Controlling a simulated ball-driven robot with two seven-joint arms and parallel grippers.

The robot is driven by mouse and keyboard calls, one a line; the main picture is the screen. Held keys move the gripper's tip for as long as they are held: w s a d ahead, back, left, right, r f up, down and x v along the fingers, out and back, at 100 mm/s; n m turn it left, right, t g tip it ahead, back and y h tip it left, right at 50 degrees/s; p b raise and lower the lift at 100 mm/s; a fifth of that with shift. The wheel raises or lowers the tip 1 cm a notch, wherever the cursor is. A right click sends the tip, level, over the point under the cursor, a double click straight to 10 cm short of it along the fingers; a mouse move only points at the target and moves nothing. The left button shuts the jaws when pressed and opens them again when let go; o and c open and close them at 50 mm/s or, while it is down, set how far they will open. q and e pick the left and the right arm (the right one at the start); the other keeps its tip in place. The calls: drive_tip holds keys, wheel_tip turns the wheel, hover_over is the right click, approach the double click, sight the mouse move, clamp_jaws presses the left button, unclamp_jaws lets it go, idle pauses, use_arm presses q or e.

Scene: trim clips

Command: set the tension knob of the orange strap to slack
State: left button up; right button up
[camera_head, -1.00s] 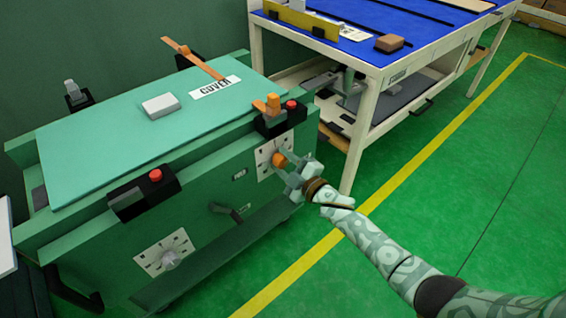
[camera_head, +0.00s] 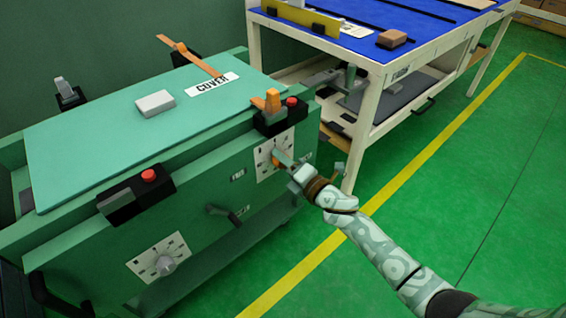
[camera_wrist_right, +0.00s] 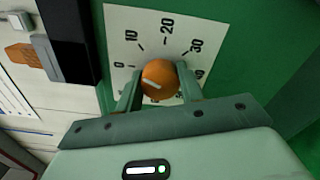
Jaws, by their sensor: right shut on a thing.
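The orange tension knob (camera_wrist_right: 160,72) sits on a white dial plate (camera_wrist_right: 135,22) marked from 0 up past 30. A short white line on the knob lies nearly level in the wrist view, slightly tilted, with its left end towards the 0 side. My right gripper (camera_wrist_right: 160,83) has one finger on each side of the knob and is shut on it. In the head view the right gripper (camera_head: 281,160) largely covers the knob on the front of the green machine. An orange strap (camera_head: 200,62) lies across the cover. My left gripper is out of view.
A workbench (camera_head: 367,90) stands behind.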

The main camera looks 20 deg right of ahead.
drive_tip(key=n, duration=0.2)
drive_tip(key=shift+f+n+b, duration=0.3)
drive_tip(key=shift+b, duration=0.05)
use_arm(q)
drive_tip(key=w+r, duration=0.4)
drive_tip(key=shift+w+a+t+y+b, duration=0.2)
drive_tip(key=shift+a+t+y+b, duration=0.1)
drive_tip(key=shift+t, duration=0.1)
use_arm(e)
drive_tip(key=shift+s+r+n, duration=0.1)
drive_tip(key=shift+n, duration=1.1)
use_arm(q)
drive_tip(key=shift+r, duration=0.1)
use_arm(e)
drive_tip(key=o, duration=1)
drive_tip(key=shift+r, duration=0.1)
